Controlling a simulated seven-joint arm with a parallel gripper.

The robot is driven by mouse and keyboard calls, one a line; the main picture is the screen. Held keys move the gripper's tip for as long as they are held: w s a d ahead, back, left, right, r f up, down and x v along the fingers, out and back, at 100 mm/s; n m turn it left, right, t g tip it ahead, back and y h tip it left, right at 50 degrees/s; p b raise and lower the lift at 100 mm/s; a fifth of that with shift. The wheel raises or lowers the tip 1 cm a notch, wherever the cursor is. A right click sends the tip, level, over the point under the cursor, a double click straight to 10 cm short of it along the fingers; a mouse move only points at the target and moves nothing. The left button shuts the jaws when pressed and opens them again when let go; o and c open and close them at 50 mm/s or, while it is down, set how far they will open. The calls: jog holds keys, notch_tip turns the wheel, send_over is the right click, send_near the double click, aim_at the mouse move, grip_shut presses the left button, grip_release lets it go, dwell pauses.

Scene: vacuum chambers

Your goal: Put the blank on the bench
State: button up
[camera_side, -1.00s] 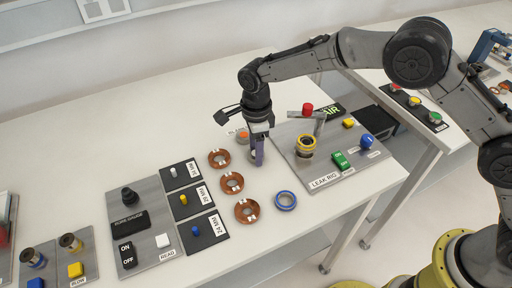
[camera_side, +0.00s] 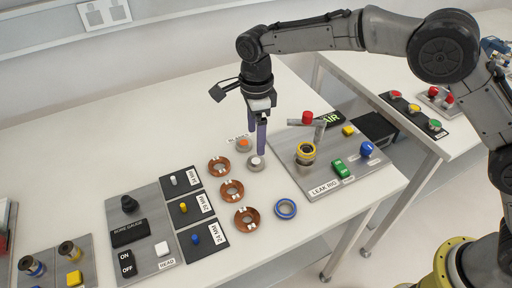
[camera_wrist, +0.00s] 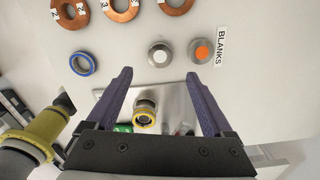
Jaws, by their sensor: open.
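The blank, a grey metal disc with a pale knob (camera_side: 256,163), rests flat on the white bench (camera_side: 330,237) between the copper rings and the leak rig plate. It also shows in the wrist view (camera_wrist: 160,54), beside a second grey disc with an orange knob (camera_wrist: 201,51) by the BLANKS label. In the side view that orange-knobbed disc (camera_side: 243,144) lies just behind. My gripper (camera_side: 257,148) is open and empty above the pale-knobbed disc. In the wrist view its fingers (camera_wrist: 162,85) are spread wide, with nothing between them at tip height.
The leak rig (camera_side: 330,185) stands close to the right, with a yellow-ringed port (camera_side: 305,153) and a raised handle. Copper rings (camera_side: 232,190) lie to the left, a blue ring (camera_side: 285,208) in front. The bench's front right is clear.

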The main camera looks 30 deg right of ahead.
notch_tip(320, 180, up, 4)
jog(key=shift+f, duration=0.1)
jog(key=s+d+r+n+t, duration=0.2)
jog(key=s+d+r+n, duration=0.85)
jog(key=d, duration=0.55)
jog(key=s+d+f+n+t, duration=0.1)
jog(key=s+d+n, duration=0.4)
jog(key=s, duration=0.5)
jog(key=s+d+f+n+t, duration=0.1)
jog(key=s+d+n, duration=0.3)
jog(key=s, duration=0.7)
jog(key=shift+s+d+n+t, duration=0.15)
jog(key=shift+d+n+t, duration=0.3)
jog(key=shift+t, duration=0.35)
